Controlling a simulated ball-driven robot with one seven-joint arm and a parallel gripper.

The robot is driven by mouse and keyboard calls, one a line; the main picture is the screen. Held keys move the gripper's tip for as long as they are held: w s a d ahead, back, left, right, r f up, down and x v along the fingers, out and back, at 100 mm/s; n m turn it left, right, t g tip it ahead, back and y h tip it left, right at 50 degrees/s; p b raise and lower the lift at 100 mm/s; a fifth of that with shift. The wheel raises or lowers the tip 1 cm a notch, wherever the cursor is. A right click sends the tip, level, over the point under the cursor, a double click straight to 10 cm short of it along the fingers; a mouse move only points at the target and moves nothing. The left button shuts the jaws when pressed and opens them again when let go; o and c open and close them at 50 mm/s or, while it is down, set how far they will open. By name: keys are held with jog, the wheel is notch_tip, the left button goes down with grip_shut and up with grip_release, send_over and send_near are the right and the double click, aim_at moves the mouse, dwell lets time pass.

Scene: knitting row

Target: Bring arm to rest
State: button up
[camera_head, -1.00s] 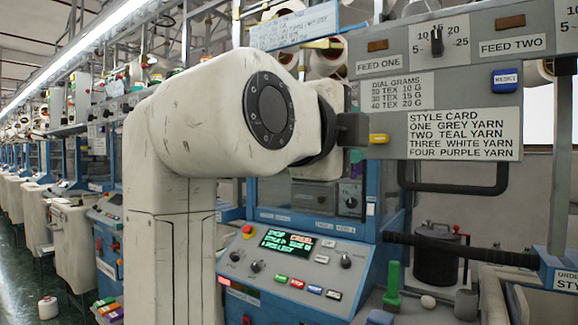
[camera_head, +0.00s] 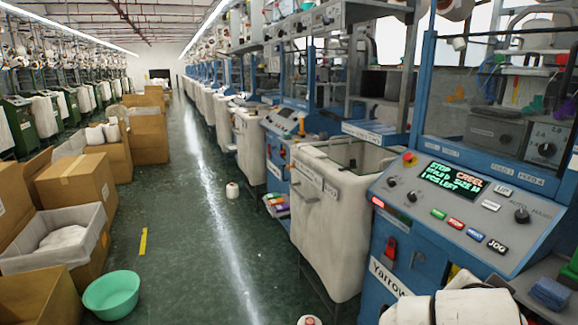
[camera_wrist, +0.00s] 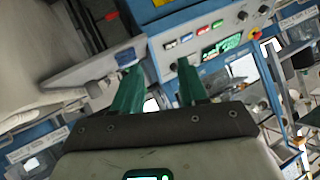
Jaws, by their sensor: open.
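My gripper (camera_wrist: 160,80) shows in the wrist view with its two green fingers apart and nothing between them. Beyond the fingertips is the knitting machine's control panel, tilted in the picture, with its coloured buttons and green screen (camera_wrist: 222,46). The gripper itself is out of that view.
The blue machine's sloping panel (camera_head: 460,205) stands close on the right, beside a cream bin (camera_head: 330,225). The green aisle floor (camera_head: 185,260) is mostly open. Cardboard boxes (camera_head: 80,185) and a green bowl (camera_head: 111,293) line its left side. A yarn cone (camera_head: 232,190) stands on the floor.

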jog(key=s+a+f+n+g+y+p, duration=0.1)
jog(key=s+a+f+n+g+y, duration=0.1)
jog(key=s+f, duration=0.7)
jog(key=s+a+f+n+g+y+p, duration=0.1)
jog(key=s+a+f+n+g+y, duration=0.1)
jog(key=s+f+n, duration=0.4)
jog(key=s+a+f+n+g+y+p, duration=0.1)
jog(key=s+a+f+n+g+y, duration=0.1)
jog(key=s+f, duration=0.9)
jog(key=s+n+g+y, duration=0.1)
jog(key=s+n+y, duration=0.1)
jog(key=shift+s+a+f+n+y+p, duration=0.2)
jog(key=shift+f+n+y+p, duration=0.1)
jog(key=shift+f+n+p, duration=0.1)
jog(key=shift+c, duration=0.3)
